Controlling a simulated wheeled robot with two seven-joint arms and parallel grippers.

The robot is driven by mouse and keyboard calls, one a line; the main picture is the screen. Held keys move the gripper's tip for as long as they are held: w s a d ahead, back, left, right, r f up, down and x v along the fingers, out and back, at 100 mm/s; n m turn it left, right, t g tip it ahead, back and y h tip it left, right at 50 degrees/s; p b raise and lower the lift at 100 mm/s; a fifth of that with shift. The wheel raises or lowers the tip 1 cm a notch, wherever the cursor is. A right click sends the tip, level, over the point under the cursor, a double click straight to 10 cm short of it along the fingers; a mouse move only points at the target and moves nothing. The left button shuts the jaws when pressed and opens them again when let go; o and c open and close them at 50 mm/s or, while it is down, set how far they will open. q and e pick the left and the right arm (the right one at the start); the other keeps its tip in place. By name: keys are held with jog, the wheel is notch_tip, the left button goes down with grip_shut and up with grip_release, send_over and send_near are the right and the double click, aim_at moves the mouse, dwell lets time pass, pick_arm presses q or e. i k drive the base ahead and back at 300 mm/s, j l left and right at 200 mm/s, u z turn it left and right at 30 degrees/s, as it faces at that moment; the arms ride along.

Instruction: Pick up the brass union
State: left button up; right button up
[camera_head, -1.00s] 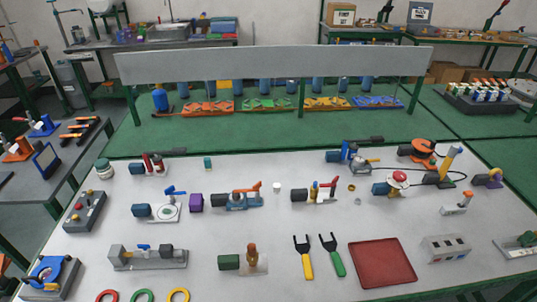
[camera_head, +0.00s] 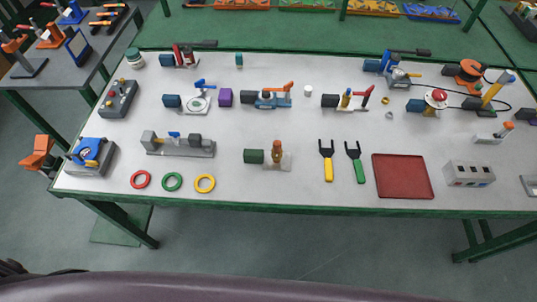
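Two tiny ring-like metal pieces lie on the white workbench, right of its middle. Neither of my grippers shows in the head view, and nothing is seen touching these pieces.
The workbench (camera_head: 330,196) holds several valve fixtures, a red tray (camera_head: 402,176), a yellow-handled fork tool (camera_head: 327,165), a green-handled one (camera_head: 355,165) and three coloured rings. A red-capped fixture (camera_head: 436,98) stands right of the small pieces. Floor is clear before the bench.

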aim_at(251, 156)
jog(key=j, duration=0.6)
jog(key=k+j, duration=0.15)
jog(key=j, duration=0.45)
jog(key=j+z, duration=0.1)
jog(key=j, duration=0.45)
jog(key=k, duration=0.05)
